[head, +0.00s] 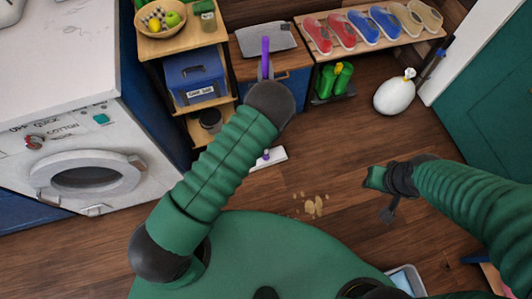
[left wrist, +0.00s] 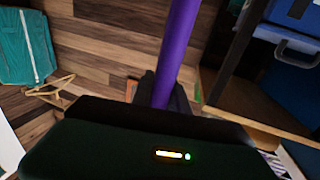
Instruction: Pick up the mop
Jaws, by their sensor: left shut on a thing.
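The mop has a purple handle (head: 265,52) and a white head (head: 268,158) that rests on the wooden floor. My left arm hides the middle of the handle in the head view. In the left wrist view the purple handle (left wrist: 181,40) runs up between the two dark fingers of my left gripper (left wrist: 163,88), which is shut on it. The handle looks close to upright. My right gripper (head: 388,212) hangs over the floor on the right, away from the mop; its fingers are too small and dark to tell open from shut.
A washing machine (head: 92,172) stands left. Behind are a shelf unit with a fruit bowl (head: 160,17) and blue case (head: 195,78), and a shoe rack (head: 375,30). A white bag (head: 394,97) stands right. A tan spill (head: 313,206) lies on otherwise open floor.

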